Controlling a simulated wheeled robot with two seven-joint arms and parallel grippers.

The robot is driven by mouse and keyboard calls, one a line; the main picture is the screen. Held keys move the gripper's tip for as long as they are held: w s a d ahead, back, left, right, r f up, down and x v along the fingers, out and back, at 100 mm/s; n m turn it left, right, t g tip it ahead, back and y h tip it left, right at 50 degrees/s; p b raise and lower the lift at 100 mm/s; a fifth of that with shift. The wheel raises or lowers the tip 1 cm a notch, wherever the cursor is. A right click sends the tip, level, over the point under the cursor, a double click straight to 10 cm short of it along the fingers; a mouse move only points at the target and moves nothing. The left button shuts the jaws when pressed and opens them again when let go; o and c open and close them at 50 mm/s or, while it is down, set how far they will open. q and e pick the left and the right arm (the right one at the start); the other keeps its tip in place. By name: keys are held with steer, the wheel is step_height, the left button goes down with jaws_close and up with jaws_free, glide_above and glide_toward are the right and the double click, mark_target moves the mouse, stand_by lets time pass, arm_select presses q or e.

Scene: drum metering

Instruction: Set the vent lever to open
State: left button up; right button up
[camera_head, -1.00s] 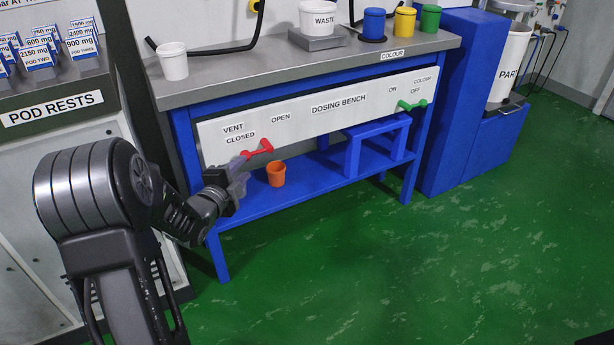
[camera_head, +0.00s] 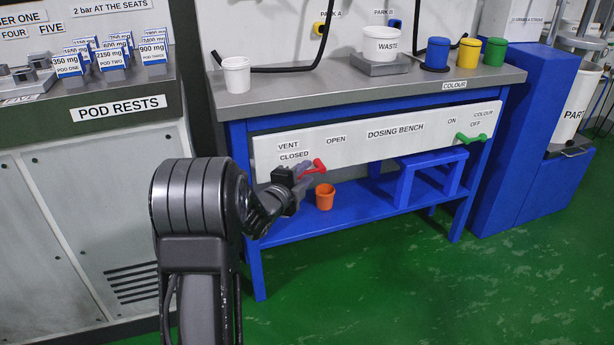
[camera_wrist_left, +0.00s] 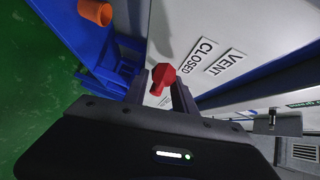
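The red vent lever (camera_head: 319,166) is on the white front panel of the dosing bench (camera_head: 375,134), below and right of the CLOSED label; the OPEN label is higher and to the right. Its handle points left and slightly down, toward the CLOSED side. My left gripper (camera_head: 298,177) is at the handle end and hides part of it. In the left wrist view, the red lever (camera_wrist_left: 163,76) shows between the tips of my left gripper (camera_wrist_left: 163,87). The fingers look apart, with narrow gaps beside the lever; contact cannot be made out. My right gripper is out of view.
An orange cup (camera_head: 325,196) stands on the blue lower shelf, close below the lever. A green colour lever (camera_head: 471,138) is at the panel's right end. The bench top (camera_head: 300,98) holds a white cup and several pots. Green floor in front is clear.

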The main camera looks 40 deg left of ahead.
arm_select(q)
steer(key=shift+w+a+f, duration=0.1)
steer(key=shift+w, duration=0.6)
jaws_close()
